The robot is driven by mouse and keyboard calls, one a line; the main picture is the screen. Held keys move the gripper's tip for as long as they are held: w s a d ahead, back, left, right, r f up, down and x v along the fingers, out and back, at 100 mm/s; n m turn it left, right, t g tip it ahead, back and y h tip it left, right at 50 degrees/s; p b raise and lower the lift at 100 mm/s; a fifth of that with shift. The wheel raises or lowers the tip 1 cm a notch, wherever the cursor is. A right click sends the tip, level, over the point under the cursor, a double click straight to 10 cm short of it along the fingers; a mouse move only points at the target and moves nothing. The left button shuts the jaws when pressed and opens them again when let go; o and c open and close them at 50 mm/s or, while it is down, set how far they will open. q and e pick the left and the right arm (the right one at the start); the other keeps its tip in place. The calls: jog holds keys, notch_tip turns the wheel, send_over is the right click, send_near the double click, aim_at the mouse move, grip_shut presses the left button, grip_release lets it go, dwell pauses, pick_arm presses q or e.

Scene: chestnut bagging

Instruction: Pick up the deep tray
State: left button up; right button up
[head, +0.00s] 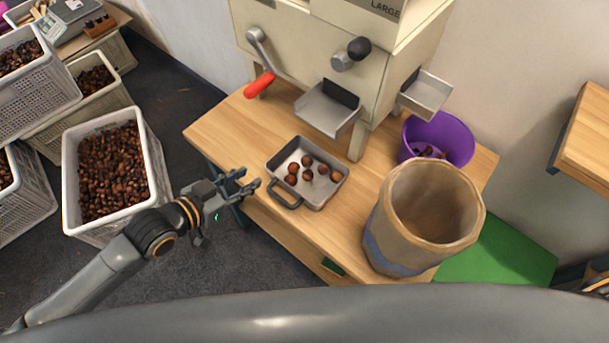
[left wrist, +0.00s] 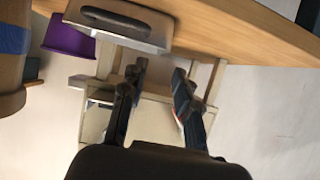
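The deep tray (head: 321,187) is a grey metal pan with several chestnuts in it. It sits on the wooden table below the machine's chute, with its dark handle (head: 285,194) toward the front left. My left gripper (head: 249,181) is open and empty, just left of the tray at the table's edge, apart from the handle. In the left wrist view the tray (left wrist: 120,27) and its handle show at the top, beyond the open fingers (left wrist: 160,75). My right gripper is not in view.
The sorting machine (head: 310,60) stands behind the tray. A large sack-like container (head: 383,240) and a purple bucket (head: 457,137) are to the right. White crates of chestnuts (head: 70,180) stand at left. The table's front left (head: 222,133) is bare.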

aim_at(279, 151)
pick_arm(q)
jog(key=shift+h, duration=0.3)
jog(key=x, duration=0.4)
jog(key=w+x, duration=0.1)
jog(key=x, duration=0.4)
jog(key=a+r+x, duration=0.1)
jog(key=x, duration=0.3)
jog(key=shift+w+d+f, duration=0.2)
jog(key=shift+w, duration=0.3)
jog(key=shift+s, duration=0.1)
jog(key=shift+c, duration=0.2)
grip_shut()
jog(key=shift+r, duration=0.1)
